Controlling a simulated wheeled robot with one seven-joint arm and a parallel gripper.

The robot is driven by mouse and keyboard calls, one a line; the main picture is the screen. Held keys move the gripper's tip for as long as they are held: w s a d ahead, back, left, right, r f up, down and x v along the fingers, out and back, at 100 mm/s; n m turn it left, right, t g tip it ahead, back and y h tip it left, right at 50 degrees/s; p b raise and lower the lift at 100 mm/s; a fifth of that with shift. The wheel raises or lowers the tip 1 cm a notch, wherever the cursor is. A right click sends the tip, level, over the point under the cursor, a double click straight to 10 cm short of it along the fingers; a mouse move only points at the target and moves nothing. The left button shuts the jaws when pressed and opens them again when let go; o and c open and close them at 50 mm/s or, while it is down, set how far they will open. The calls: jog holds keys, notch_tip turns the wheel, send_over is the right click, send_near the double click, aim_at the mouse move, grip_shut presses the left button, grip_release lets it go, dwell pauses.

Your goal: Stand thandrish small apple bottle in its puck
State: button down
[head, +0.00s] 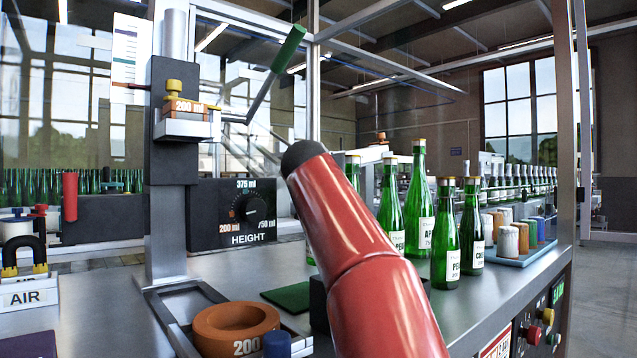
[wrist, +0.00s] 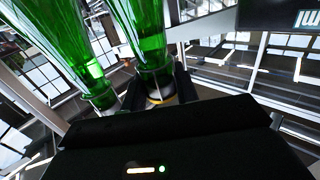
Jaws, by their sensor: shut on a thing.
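My gripper (wrist: 158,94) is shut on the neck end of a green bottle (wrist: 150,40) in the wrist view, with the bottle's yellowish top between the dark fingers. Its label is not visible, so I cannot tell which bottle it is. In the head view my red arm hides the gripper and the held bottle. An orange-brown round puck (head: 212,331) marked 200 sits at the bench front, its hollow empty as far as I see. Whether the held bottle touches the bench cannot be seen.
Several green bottles (head: 470,235) stand right of my arm, and another bottle (wrist: 68,40) is close beside the held one. A blue tray (head: 520,258) holds coloured capsule stacks. The capping stand (head: 172,220) and height dial box (head: 245,215) rise behind the puck.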

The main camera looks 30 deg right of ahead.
jog(key=shift+s+a+f+b, duration=0.1)
jog(key=shift+f+b, duration=0.45)
jog(key=shift+f, duration=0.75)
jog(key=shift+f, duration=0.2)
jog(key=c, duration=1.1)
grip_release()
jog(key=shift+o, duration=0.2)
jog(key=shift+r, duration=0.1)
